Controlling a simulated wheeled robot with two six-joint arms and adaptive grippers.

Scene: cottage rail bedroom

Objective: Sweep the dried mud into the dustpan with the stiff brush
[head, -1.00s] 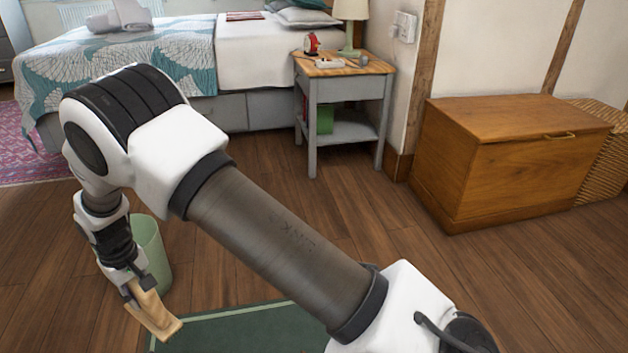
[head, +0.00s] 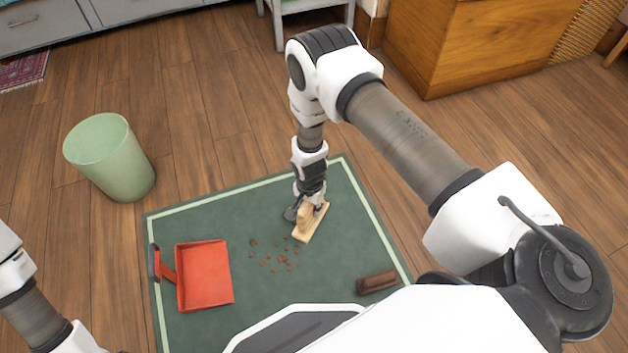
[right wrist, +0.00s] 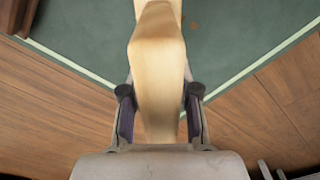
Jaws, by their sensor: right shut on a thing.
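The dried mud (head: 279,260) is a scatter of small brown crumbs on the green mat (head: 222,205). The red dustpan (head: 205,275) lies on the mat left of the crumbs, its dark-ended handle pointing left. My right gripper (head: 304,208) is shut on the pale wooden brush (head: 311,224), which is at the mat just right of and beyond the crumbs. The right wrist view shows the brush (right wrist: 158,75) between both fingers. Its bristles are hidden, and I cannot tell if it touches the mat. My left arm shows at the lower left, but its gripper is not visible.
A pale green bin (head: 112,160) stands on the wooden floor beyond the mat's left corner. A dark brown block-like object (head: 377,282) lies on the mat at right. A wooden chest (head: 470,45) stands at the back right. The mat between crumbs and dustpan is clear.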

